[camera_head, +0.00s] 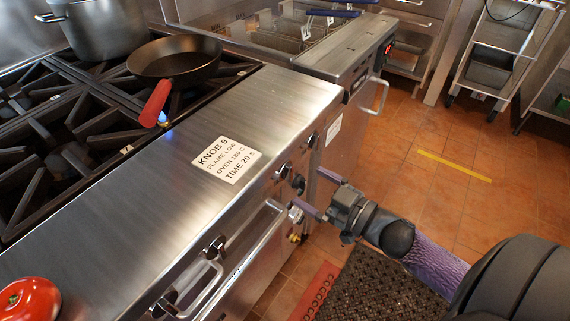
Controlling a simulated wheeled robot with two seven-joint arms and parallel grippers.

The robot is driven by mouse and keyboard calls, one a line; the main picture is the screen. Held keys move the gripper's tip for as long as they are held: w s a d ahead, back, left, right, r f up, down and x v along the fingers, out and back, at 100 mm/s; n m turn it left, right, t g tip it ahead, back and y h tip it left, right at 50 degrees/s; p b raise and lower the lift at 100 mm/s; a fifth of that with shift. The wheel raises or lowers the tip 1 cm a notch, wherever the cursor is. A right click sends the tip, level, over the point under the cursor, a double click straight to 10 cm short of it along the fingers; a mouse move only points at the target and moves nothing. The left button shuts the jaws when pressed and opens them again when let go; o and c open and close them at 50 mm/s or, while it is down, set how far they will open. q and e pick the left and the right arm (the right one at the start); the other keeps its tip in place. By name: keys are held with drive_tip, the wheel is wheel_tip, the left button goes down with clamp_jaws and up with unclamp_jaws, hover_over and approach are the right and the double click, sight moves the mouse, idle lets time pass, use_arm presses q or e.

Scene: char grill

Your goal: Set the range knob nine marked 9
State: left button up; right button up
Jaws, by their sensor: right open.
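A row of dark knobs runs along the front of the steel range (190,215). One knob (298,184) sits by the fingertips of my right gripper (308,189). Another knob (282,171) is just left of it, and one more (313,139) is farther back. No number on the knobs is readable, so I cannot tell which is knob nine. My right gripper is open, its two purple fingers pointing at the range front; I cannot tell if they touch the knob. A white label (226,160) on the range top reads "KNOB 9, FLAME LOW, OVEN 180 C, TIME 20 S".
A pan (175,62) with a red handle stands on the burner grates, a small flame beneath it. A pot (103,28) is behind. An oven handle (235,255) juts out near my gripper. A red object (28,299) is at lower left. Tiled floor (430,200) is open at right.

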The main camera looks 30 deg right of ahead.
sight(292, 175)
drive_tip(key=b+x, duration=0.1)
drive_tip(key=x, duration=0.4)
drive_tip(key=shift+w+f, duration=0.2)
drive_tip(key=shift+w+a+r, duration=0.1)
drive_tip(key=shift+w+a, duration=0.1)
drive_tip(key=shift+w, duration=0.25)
drive_tip(key=c, duration=1.2)
use_arm(q)
drive_tip(key=shift+s+f, duration=0.25)
drive_tip(key=shift+f, duration=0.75)
drive_tip(key=shift+r, duration=0.1)
use_arm(e)
drive_tip(key=n+p, duration=0.1)
drive_tip(key=n, duration=0.3)
drive_tip(key=shift+d, duration=0.1)
use_arm(q)
drive_tip(key=shift+w+r, duration=0.1)
drive_tip(key=shift+r, duration=0.6)
use_arm(e)
drive_tip(key=shift+n+t, duration=0.3)
drive_tip(key=shift+n, duration=2.1)
drive_tip(key=shift+y, duration=0.3)
use_arm(q)
drive_tip(key=shift+w, duration=0.15)
